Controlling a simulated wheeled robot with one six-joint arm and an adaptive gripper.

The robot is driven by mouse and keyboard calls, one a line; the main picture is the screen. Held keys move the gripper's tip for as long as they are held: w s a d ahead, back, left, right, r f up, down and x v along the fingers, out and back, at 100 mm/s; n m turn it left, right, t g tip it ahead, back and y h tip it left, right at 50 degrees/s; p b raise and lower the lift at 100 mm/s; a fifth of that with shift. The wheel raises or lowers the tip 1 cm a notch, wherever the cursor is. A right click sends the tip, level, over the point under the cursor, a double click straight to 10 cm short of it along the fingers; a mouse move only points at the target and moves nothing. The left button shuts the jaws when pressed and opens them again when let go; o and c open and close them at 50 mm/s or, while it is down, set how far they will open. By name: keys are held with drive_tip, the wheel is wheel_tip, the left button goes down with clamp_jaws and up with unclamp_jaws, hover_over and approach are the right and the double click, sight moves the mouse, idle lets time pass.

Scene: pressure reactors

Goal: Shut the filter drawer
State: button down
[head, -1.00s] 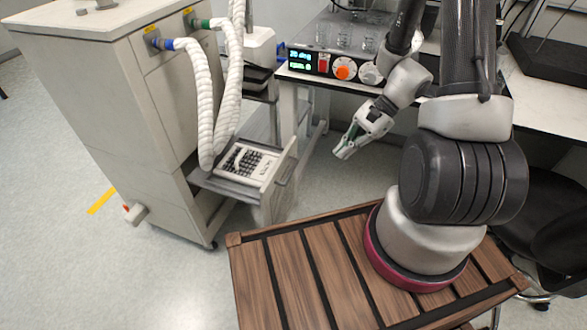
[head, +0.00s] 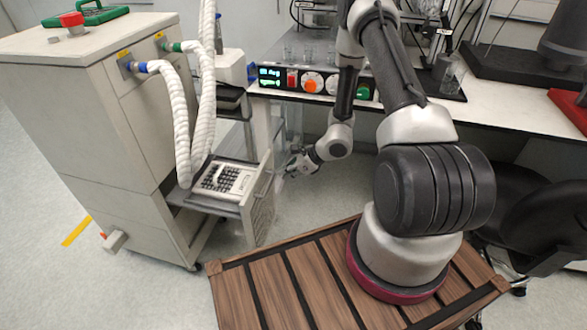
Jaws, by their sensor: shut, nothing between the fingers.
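The filter drawer (head: 258,208) stands pulled out of the right side of the big off-white cabinet (head: 110,130). Its pale front panel faces right, with a handle near the top, and a white unit with a dark grid of keys or holes (head: 224,181) sits on the open part. My gripper (head: 291,166) is shut and empty, just to the right of the top of the drawer front. It appears close to the panel, but I cannot tell whether it touches. The fingertips are small and partly hard to make out.
A bench with a control panel (head: 313,82) and glassware stands behind my arm. My slatted wooden deck lies in front. A black chair (head: 540,215) is at the right.

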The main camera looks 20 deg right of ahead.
sight(261, 180)
drive_tip(key=w+a, duration=0.1)
drive_tip(key=w+a+f, duration=0.2)
drive_tip(key=a, duration=0.1)
drive_tip(key=shift+w+a, duration=0.25)
drive_tip(key=shift+a, duration=0.25)
